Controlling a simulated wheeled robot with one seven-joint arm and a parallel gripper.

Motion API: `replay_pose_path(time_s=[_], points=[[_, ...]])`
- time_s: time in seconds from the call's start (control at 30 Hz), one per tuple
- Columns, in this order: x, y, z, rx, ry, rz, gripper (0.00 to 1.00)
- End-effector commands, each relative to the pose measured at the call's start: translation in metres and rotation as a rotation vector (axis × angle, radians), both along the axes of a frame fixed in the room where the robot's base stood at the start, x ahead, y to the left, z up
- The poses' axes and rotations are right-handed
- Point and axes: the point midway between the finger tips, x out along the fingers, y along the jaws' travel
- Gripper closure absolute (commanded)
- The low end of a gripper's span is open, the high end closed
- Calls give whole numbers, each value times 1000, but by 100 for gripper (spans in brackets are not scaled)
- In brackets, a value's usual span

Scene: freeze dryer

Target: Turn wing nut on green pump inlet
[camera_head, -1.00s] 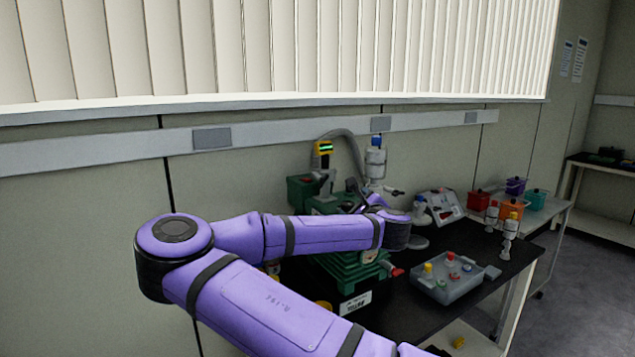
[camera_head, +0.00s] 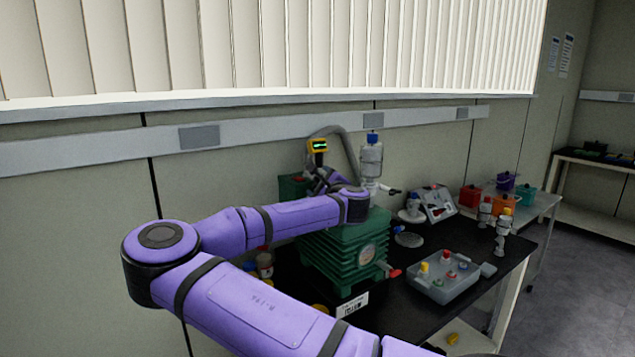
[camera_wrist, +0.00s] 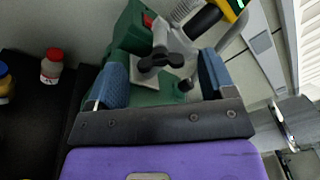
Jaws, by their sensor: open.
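The green pump (camera_head: 345,257) stands on the black bench, with a red-handled lever on its front. In the wrist view part of its green body (camera_wrist: 133,30) shows. The black wing nut (camera_wrist: 160,58) sits on a grey metal clamp at the inlet. My gripper (camera_wrist: 162,68) is open, with one blue-padded finger on each side of the wing nut and visible gaps to both. In the head view my wrist is over the pump top and hides most of the inlet and the wing nut.
A yellow gauge (camera_head: 317,146) with a green display and a grey hose (camera_head: 350,150) are close by the inlet. A glass vessel (camera_head: 371,160) stands behind the pump. A grey tray (camera_head: 448,282) holds coloured-cap items. Bottles (camera_wrist: 52,66) stand at the wrist view's left.

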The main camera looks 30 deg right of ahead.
Motion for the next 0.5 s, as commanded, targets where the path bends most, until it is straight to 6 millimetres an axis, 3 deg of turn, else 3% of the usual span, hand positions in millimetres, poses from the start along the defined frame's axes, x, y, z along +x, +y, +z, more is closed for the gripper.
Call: replay_pose_path(time_s=[0.2,0.5], points=[[21,-3,0,0,0,2,23],[24,-3,0,0,0,0,23]])
